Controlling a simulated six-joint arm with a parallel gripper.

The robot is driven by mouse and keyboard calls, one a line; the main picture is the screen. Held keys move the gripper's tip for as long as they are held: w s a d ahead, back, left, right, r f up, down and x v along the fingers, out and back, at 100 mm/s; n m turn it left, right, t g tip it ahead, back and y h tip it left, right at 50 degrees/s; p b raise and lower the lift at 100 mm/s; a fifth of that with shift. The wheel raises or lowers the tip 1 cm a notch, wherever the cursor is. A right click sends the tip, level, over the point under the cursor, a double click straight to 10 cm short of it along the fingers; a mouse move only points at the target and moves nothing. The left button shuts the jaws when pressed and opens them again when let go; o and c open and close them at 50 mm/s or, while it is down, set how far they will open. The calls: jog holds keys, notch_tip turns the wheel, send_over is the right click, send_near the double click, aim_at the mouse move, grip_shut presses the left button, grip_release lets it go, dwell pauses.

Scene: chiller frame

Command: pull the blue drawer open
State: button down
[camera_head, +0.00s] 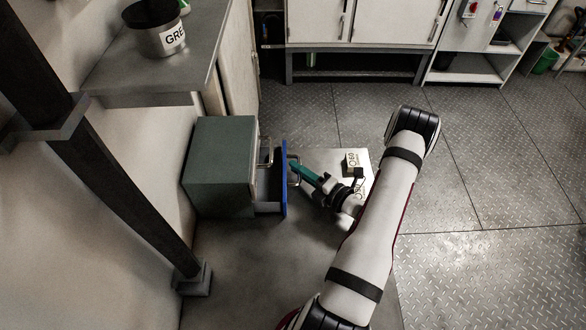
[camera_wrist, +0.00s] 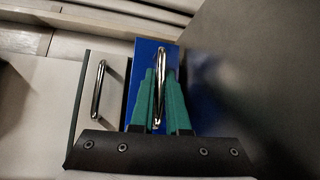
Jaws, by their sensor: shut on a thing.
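The blue drawer (camera_head: 285,178) is part of a small green cabinet (camera_head: 222,165) at the left-centre of the head view. The drawer front stands out from the cabinet, with its tray side showing behind it, so it is partly open. In the wrist view the blue front (camera_wrist: 147,55) carries an upright metal bar handle (camera_wrist: 161,75). My gripper (camera_head: 296,168) reaches the blue front from the right. In the wrist view its green fingers (camera_wrist: 161,85) are either side of the handle, shut on it.
A pale front with another metal handle (camera_wrist: 98,90) is beside the blue drawer. A dark block marked O60 (camera_head: 352,162) is right of my gripper. A pot labelled GRE (camera_head: 158,38) stands on the counter (camera_head: 150,85). Open floor (camera_head: 480,150) lies to the right.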

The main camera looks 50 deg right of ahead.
jog(key=c, duration=1.2)
grip_release()
jog(key=shift+r, duration=0.3)
jog(key=shift+o, duration=0.8)
notch_tip(320, 180, up, 3)
jog(key=shift+f, duration=0.1)
jog(key=o, duration=0.3)
jog(key=shift+s+d+r, duration=0.35)
jog(key=shift+s+r, duration=0.35)
jog(key=shift+r, duration=0.15)
jog(key=s+d+r, duration=0.1)
jog(key=s+r, duration=0.1)
jog(key=s, duration=0.1)
jog(key=s+r, duration=0.2)
jog(key=s, duration=0.1)
jog(key=s+d+r, duration=0.1)
jog(key=s+r, duration=0.1)
jog(key=s, duration=0.2)
jog(key=shift+d, duration=0.3)
jog(key=c, duration=0.5)
jog(key=shift+o, duration=0.2)
jog(key=shift+w, duration=0.1)
